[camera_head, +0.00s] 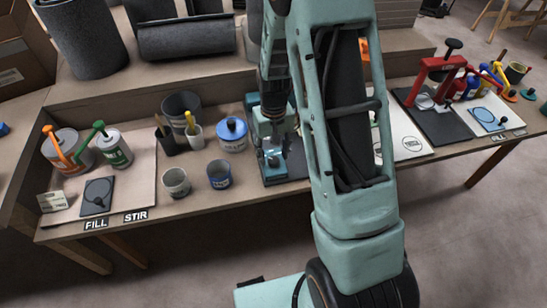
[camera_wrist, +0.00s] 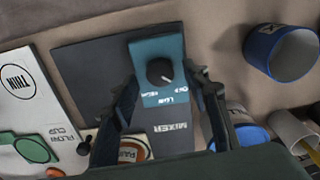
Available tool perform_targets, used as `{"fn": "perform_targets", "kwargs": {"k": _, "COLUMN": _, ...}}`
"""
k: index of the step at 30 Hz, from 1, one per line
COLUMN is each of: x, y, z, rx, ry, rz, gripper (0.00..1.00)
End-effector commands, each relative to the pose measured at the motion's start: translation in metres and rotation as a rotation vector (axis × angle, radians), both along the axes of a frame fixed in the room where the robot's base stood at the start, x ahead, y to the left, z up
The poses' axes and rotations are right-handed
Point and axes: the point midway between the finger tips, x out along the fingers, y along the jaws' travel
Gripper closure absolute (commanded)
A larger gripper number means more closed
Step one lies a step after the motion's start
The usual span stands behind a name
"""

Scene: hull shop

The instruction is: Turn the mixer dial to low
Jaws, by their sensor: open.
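The mixer (camera_head: 268,130) is a teal machine on a dark mat at the bench's front edge, partly hidden behind my arm in the head view. In the wrist view its teal front (camera_wrist: 150,50) carries a round black dial (camera_wrist: 160,72) with a white pointer mark toward the lower right. Small white labels below the dial are blurred; one seems to read LOW. The MIXER lettering sits lower down. My gripper (camera_wrist: 164,78) is open, its fingers spread left and right of the dial in this view. I see no contact, and the gap to the dial is unclear.
A blue cup (camera_head: 219,174), a grey cup (camera_head: 176,182) and a blue-lidded can (camera_head: 232,134) stand left of the mixer. The FILL and STIR mat (camera_head: 140,193) lies further left.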

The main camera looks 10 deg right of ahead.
Motion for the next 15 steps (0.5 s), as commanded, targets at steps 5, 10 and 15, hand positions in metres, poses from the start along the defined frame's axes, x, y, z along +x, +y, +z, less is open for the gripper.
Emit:
{"fn": "perform_targets", "kwargs": {"k": 5, "x": 0.0001, "y": -0.0001, "z": -0.0124, "rx": 0.000, "ry": -0.001, "rz": 0.000, "gripper": 0.57}}
{"fn": "perform_targets", "kwargs": {"k": 10, "x": 0.0002, "y": 0.0000, "z": -0.0134, "rx": 0.000, "ry": -0.001, "rz": 0.000, "gripper": 0.57}}
{"fn": "perform_targets", "kwargs": {"k": 15, "x": 0.0002, "y": 0.0000, "z": -0.0132, "rx": 0.000, "ry": -0.001, "rz": -0.001, "gripper": 0.64}}
